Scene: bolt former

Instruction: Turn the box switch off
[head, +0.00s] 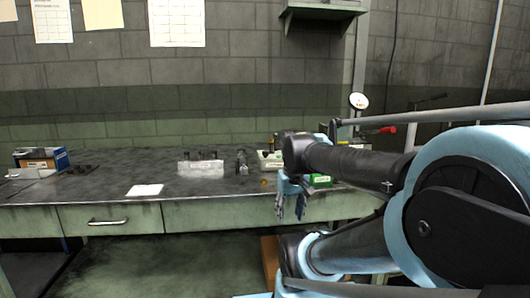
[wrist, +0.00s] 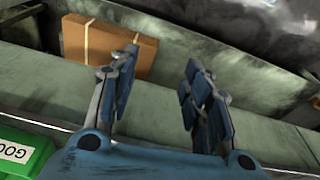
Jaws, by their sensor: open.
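I cannot make out a box switch for certain in either view. My gripper (head: 291,207) hangs open and empty at the front edge of the workbench (head: 110,195), pointing down. In the wrist view, the two fingers of my gripper (wrist: 162,72) are spread apart with nothing between them. The bench's green front edge runs behind them. A small yellow-orange item (head: 263,182) sits near the bench edge left of my gripper, too small to identify. My arm hides part of the bench's right side.
A green bin (head: 320,182) stands beside my gripper and shows at the lower left of the wrist view (wrist: 22,150), labelled "GOO…". A brown box (wrist: 110,45) lies below the bench edge. A grey block (head: 200,169) and white paper (head: 145,190) rest on the bench. The left-centre top is mostly clear.

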